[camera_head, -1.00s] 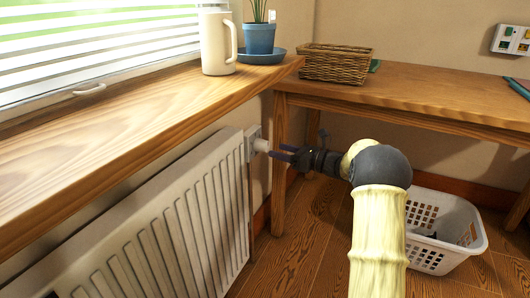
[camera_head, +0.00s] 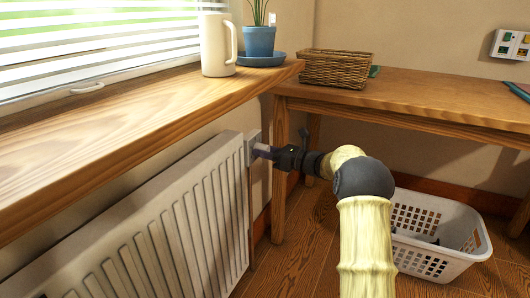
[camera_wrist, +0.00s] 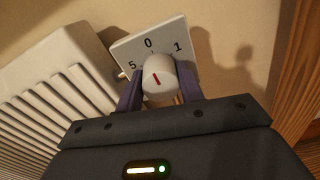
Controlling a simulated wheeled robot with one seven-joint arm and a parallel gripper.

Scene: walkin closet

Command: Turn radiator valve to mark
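The radiator valve is a white round knob (camera_wrist: 159,76) with a red line on its face, in front of a square white plate (camera_wrist: 148,43) marked 0, 1 and 5. In the wrist view the red line points up, leaning slightly left, roughly toward the 0. My gripper (camera_wrist: 160,88) has one dark finger on each side of the knob. The fingers lie close to its sides; I cannot tell whether they press on it. In the head view my gripper (camera_head: 264,152) is at the radiator's top right end, and its fingers mostly hide the knob.
The white radiator (camera_head: 150,235) stands below the wooden sill (camera_head: 110,130), which overhangs close above my gripper. A wooden desk (camera_head: 430,108) is to the right, its leg (camera_head: 283,180) near my wrist. A white laundry basket (camera_head: 435,255) stands on the floor. Open floor lies between.

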